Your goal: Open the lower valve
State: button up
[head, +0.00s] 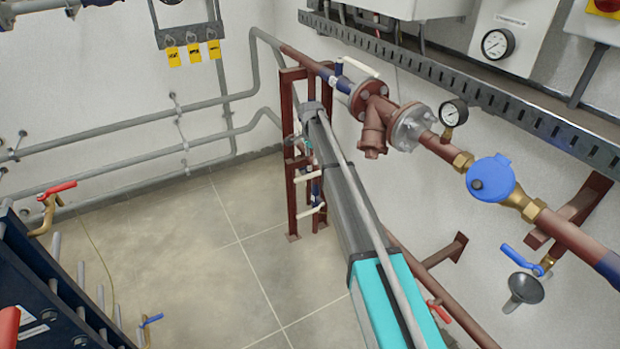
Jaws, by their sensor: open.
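Several lever valves show in the head view, and I cannot tell for sure which is the lower valve. On the red-brown stand, a white lever (307,174) sits above another white lever (310,210). A red lever (439,311) is low on a pipe at right. A blue lever (152,320) is low at bottom left. A red lever (60,190) is on a brass valve at left. A blue lever (521,260) is above a grey funnel. My gripper is not recognisable in the view.
A long teal and grey body (385,290) crosses the middle, partly hiding the stand (290,195). Dark blue equipment with bolts (50,285) fills the lower left. The tiled floor (205,260) between is clear. Pipes and a perforated tray (480,95) run along the right wall.

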aim_at(311, 174)
jog(key=shift+f+b, duration=3.65)
jog(key=shift+f, duration=0.35)
